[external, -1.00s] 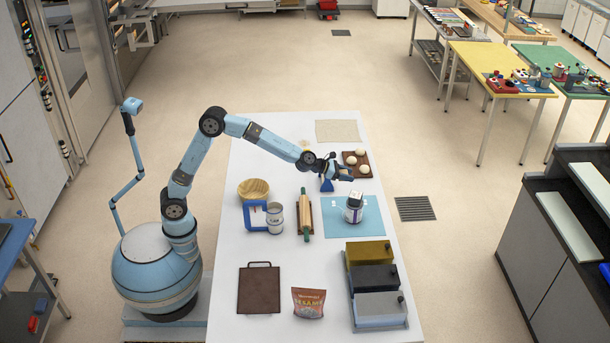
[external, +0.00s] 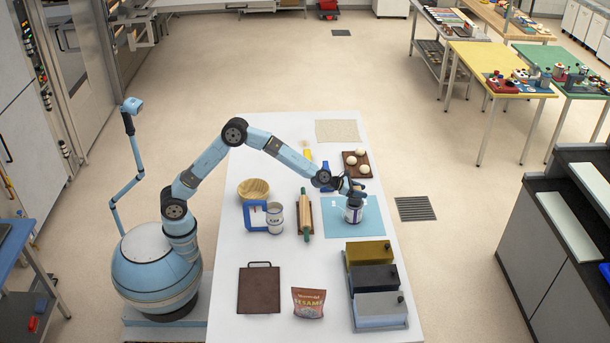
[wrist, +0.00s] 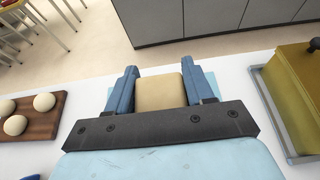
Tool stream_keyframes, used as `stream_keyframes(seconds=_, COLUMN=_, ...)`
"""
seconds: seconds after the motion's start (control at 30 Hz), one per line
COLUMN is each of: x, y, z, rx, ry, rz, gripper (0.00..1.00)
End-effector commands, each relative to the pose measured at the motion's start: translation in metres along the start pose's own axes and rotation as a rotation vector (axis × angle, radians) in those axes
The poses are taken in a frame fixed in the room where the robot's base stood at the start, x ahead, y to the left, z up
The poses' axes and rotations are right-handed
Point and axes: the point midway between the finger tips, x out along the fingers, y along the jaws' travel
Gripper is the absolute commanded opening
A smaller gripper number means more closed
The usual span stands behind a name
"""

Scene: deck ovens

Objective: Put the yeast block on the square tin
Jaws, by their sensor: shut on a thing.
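My gripper (wrist: 158,90) is shut on a beige block, the yeast block (wrist: 160,92), which sits between the two blue fingers in the wrist view. The tin is not visible in the wrist view.
A board with dough balls (external: 348,173) lies behind the mat. Three lidded boxes (external: 372,278) stand in front. The white table (external: 235,235) has bare room at its left.

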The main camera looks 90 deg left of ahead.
Motion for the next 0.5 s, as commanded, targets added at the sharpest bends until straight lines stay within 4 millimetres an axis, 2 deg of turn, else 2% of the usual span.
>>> stream_keyframes(seconds=0.17, x=-0.0001, y=0.0003, z=0.0001, rx=0.0, ry=-0.001, rz=0.0, gripper=0.2)
stream_keyframes(seconds=0.2, x=-0.0001, y=0.0003, z=-0.0001, rx=0.0, ry=0.0, rz=0.0, gripper=0.55)
stream_keyframes(seconds=0.43, x=-0.0002, y=0.0003, z=0.0002, rx=0.0, ry=0.0, rz=0.0, gripper=0.77)
stream_keyframes(seconds=0.5, x=-0.0002, y=0.0003, z=0.0002, rx=0.0, ry=-0.001, rz=0.0, gripper=0.78)
